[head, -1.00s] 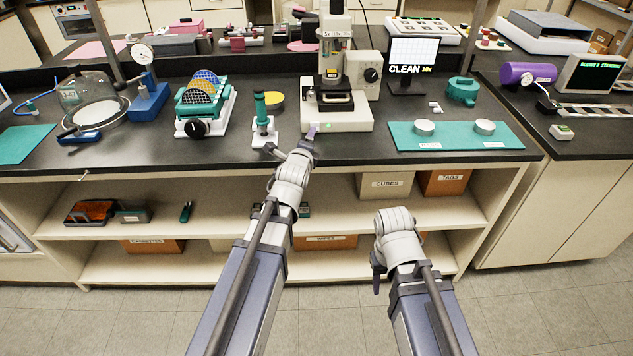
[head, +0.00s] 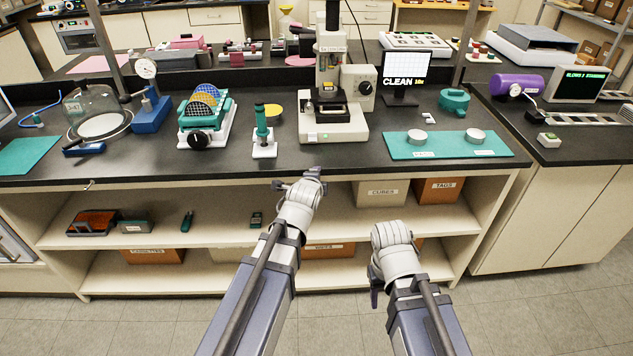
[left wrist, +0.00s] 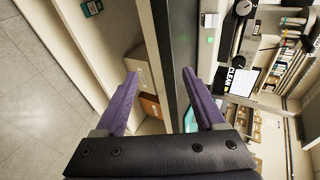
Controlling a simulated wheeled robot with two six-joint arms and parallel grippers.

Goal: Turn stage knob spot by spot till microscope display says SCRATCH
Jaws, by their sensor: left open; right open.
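The microscope (head: 333,129) stands on the black bench, with a cream base and a small green light. A round dark knob (head: 363,88) is on the housing at its right side; the knob also shows in the left wrist view (left wrist: 244,8). The display (head: 400,72) beside it reads CLEAN in the head view. My left gripper (head: 297,184) is at the bench's front edge, below and apart from the microscope. Its purple fingers are open and empty in the left wrist view (left wrist: 165,95). My right gripper (head: 374,284) is low in front of the shelves, open, its fingers partly hidden.
A teal mat (head: 440,150) with two round dishes lies right of the microscope. A teal and white stand (head: 263,147) and a teal device with coloured discs (head: 204,120) are to its left. The bench edge and lower shelves (head: 230,235) face my arms.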

